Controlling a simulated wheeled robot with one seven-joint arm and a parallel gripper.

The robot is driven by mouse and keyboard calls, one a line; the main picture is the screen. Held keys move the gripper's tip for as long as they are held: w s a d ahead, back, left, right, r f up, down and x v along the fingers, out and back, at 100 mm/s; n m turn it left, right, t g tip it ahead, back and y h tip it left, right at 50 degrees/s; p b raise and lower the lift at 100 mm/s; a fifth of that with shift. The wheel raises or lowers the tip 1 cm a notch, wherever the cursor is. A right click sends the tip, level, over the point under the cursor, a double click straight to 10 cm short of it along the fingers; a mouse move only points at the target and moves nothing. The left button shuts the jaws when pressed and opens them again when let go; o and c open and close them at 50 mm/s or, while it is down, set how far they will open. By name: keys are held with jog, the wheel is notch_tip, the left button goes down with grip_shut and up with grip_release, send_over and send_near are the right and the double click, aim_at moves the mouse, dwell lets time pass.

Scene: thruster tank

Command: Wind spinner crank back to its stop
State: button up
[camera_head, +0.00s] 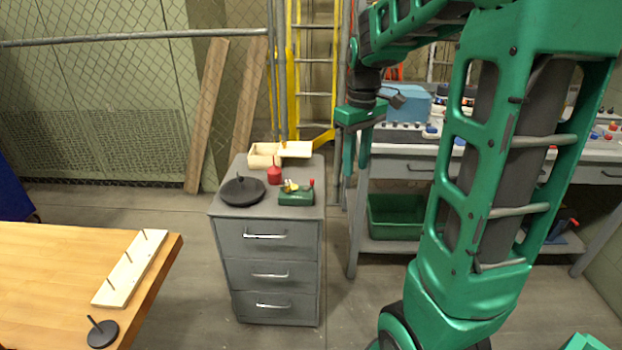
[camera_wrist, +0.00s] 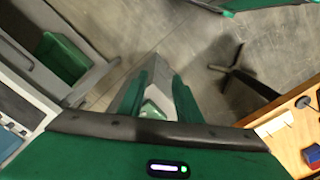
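The spinner (camera_head: 297,197) looks like a small green box with a brass-coloured part on top and a red knob at its right. It sits on the top of a grey drawer cabinet, near the front right corner. The crank's exact angle is too small to tell. My gripper (camera_head: 357,168) hangs fingers-down to the right of the cabinet, apart from the spinner. Its two fingers are spread with nothing seen between them.
A wooden table (camera_head: 50,270) stands at left. A workbench (camera_head: 410,168) stands behind my arm. Floor between table and cabinet is clear.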

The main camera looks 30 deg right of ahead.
jog(key=w+d+f+n, duration=0.1)
jog(key=w+f+n, duration=0.2)
jog(key=w, duration=0.5)
jog(key=w+d+f+n, duration=0.1)
jog(key=w+f+n, duration=0.25)
jog(key=w, duration=0.55)
jog(key=w+d+f+n, duration=0.1)
jog(key=w+f+n, duration=0.25)
jog(key=w, duration=0.45)
notch_tip(320, 180, down, 10)
jog(key=shift+a+r, duration=0.1)
jog(key=shift+r, duration=0.05)
grip_shut()
